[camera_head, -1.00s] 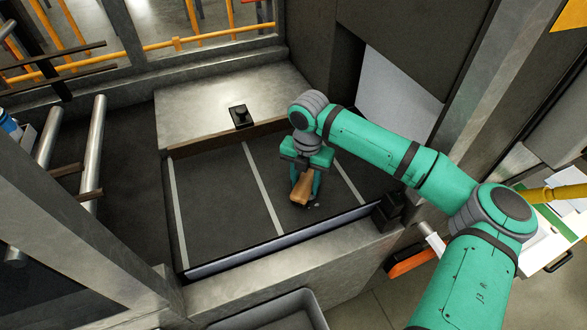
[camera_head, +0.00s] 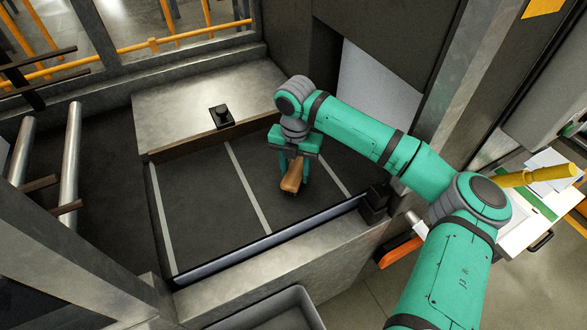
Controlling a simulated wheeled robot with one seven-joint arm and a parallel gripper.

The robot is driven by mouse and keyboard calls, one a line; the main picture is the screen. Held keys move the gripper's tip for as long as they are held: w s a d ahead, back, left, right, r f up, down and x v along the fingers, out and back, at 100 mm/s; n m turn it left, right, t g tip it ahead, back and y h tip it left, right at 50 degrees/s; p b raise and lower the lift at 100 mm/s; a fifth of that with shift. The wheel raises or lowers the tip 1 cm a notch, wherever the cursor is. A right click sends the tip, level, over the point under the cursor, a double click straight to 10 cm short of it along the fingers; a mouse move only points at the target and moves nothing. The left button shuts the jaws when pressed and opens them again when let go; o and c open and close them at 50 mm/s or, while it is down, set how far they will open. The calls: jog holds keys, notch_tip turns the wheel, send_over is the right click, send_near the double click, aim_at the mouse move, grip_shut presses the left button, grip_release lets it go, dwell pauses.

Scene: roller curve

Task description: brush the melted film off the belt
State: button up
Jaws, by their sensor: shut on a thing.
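The dark belt (camera_head: 195,205) lies flat in the machine's bay, with pale cross stripes. My gripper (camera_head: 292,158) is over its right half, between two stripes, pointing down. It is shut on a brush, whose brown wooden handle (camera_head: 292,176) shows below the fingers. The bristles are hidden, and I cannot tell whether they touch the belt. I cannot make out any melted film; some of the belt is hidden behind my arm and the brush.
A metal plate (camera_head: 182,100) with a black knob (camera_head: 221,116) borders the belt's far side. A metal ledge (camera_head: 290,255) runs along the near side, with a grey bin (camera_head: 270,312) below. An orange-handled tool (camera_head: 400,252) is at the right. Rollers (camera_head: 73,150) stand left.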

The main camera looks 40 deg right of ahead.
jog(key=shift+w+a+r, duration=0.1)
jog(key=shift+a+r, duration=0.05)
jog(key=shift+r, duration=0.25)
jog(key=shift+w+a+r, duration=0.1)
jog(key=shift+r, duration=0.3)
notch_tip(320, 180, up, 2)
jog(key=shift+d+r, duration=0.1)
jog(key=shift+s+d+r, duration=0.1)
jog(key=shift+d+r, duration=0.05)
jog(key=shift+r, duration=1.45)
